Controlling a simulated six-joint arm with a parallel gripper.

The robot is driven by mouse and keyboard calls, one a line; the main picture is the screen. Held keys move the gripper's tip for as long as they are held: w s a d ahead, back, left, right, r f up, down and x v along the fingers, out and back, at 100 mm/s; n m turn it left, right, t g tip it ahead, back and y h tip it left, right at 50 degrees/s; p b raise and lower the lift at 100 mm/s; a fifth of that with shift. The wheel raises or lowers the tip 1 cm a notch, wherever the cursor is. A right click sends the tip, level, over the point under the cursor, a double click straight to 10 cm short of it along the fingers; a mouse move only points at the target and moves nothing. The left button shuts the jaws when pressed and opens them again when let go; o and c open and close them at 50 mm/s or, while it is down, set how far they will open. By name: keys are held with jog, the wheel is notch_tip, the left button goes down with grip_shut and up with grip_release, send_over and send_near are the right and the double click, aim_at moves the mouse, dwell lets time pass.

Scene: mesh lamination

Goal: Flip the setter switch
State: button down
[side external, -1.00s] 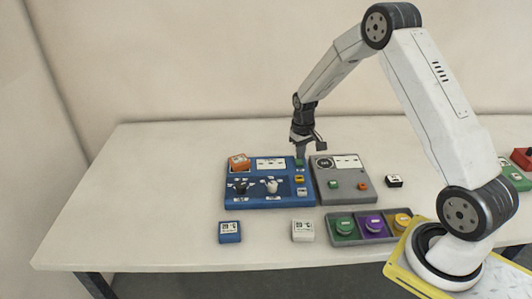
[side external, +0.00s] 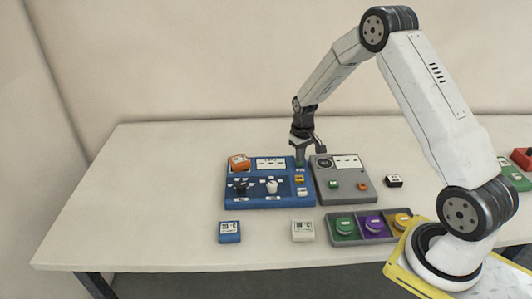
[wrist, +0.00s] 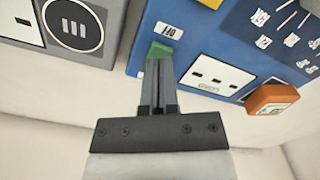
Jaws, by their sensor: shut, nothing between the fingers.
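The blue panel (side external: 232,204) lies on the table with a dark knob (side external: 240,186) and a white knob (side external: 272,186) on its face. My gripper (side external: 300,164) is shut and empty, pointing down at the panel's far right corner. In the wrist view, my gripper (wrist: 159,64) is over a small green piece (wrist: 153,50) on the blue panel (wrist: 142,35), partly hiding it. I cannot tell whether they touch. The labels are too small to read, so I cannot tell which control is the setter switch.
A grey panel (side external: 345,195) adjoins the blue one on the right. An orange block (side external: 239,161) sits at the blue panel's far left corner. In front are a blue block (side external: 229,232), a white block (side external: 303,231) and a tray (side external: 332,239) of coloured discs. The table's left is clear.

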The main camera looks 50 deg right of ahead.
jog(key=shift+f, duration=0.65)
dwell(0.6)
jog(key=shift+r, duration=3.55)
jog(key=shift+a, duration=0.1)
jog(key=shift+a+r, duration=0.1)
jog(key=shift+a, duration=0.05)
jog(key=s+a+r+n+t, duration=0.1)
jog(key=s+a+r, duration=0.1)
jog(key=s+a, duration=0.6)
jog(key=s+a+r+n+t, duration=0.1)
jog(key=s+a+r+n, duration=0.1)
jog(key=s+a, duration=0.6)
jog(key=shift+s+a+r+t, duration=0.3)
jog(key=shift+s+a+r, duration=0.1)
jog(key=shift+a, duration=0.4)
